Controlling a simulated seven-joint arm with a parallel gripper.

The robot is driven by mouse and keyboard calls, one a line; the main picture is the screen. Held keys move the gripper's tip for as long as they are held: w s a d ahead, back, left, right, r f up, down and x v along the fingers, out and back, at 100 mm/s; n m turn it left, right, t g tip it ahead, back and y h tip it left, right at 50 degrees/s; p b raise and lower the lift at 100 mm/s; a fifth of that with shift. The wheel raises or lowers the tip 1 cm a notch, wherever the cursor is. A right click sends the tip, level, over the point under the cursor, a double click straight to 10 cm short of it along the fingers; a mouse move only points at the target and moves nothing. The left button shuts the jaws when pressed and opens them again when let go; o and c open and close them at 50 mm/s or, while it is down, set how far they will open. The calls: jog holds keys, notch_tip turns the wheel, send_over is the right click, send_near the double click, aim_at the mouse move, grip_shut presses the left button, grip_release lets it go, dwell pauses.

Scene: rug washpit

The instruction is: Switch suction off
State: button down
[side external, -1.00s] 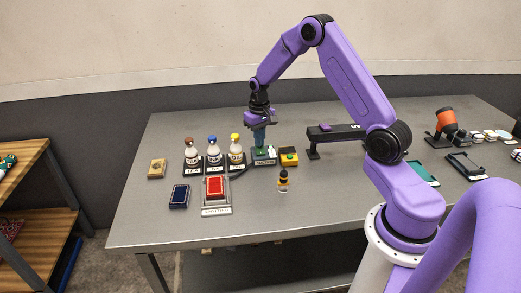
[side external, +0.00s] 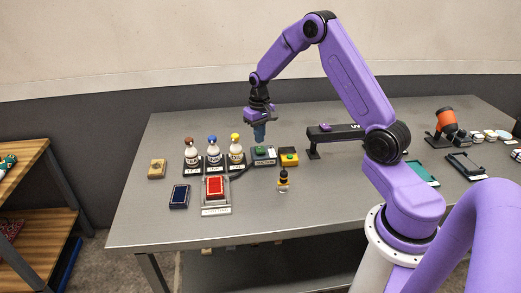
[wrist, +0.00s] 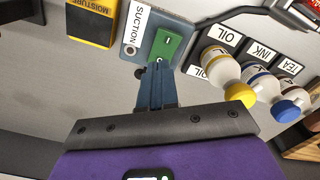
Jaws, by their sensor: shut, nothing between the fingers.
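The suction switch is a blue-grey box (side external: 264,161) with a green rocker (wrist: 168,44) and a white SUCTION label (wrist: 136,27). In the wrist view the rocker's "I" mark shows at its far end and an "O" mark is partly visible by my fingertips. I cannot tell which end is pressed down. My gripper (side external: 259,139) is shut and empty, with its blue fingers pointing down just above the switch. In the wrist view the fingertips (wrist: 157,70) overlap the rocker's "O" end; in the side view a small gap shows.
A yellow moisture box (side external: 288,156) stands right beside the switch. Labelled bottles with brown, blue and yellow caps (side external: 236,152) stand close on its left.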

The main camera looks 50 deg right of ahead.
aim_at(259, 147)
jog(key=shift+r, duration=2.45)
jog(key=s+a+r+n, duration=0.4)
jog(key=s+a, duration=0.3)
jog(key=a, duration=0.3)
jog(key=s+a+r+n, duration=0.35)
jog(key=s+a, duration=0.35)
jog(key=a, duration=0.3)
jog(key=s+a+n, duration=0.1)
jog(key=s+n, duration=0.7)
jog(key=s, duration=1.2)
jog(key=shift+s+a+r, duration=0.25)
jog(key=shift+a+r, duration=0.05)
jog(key=shift+a, duration=0.1)
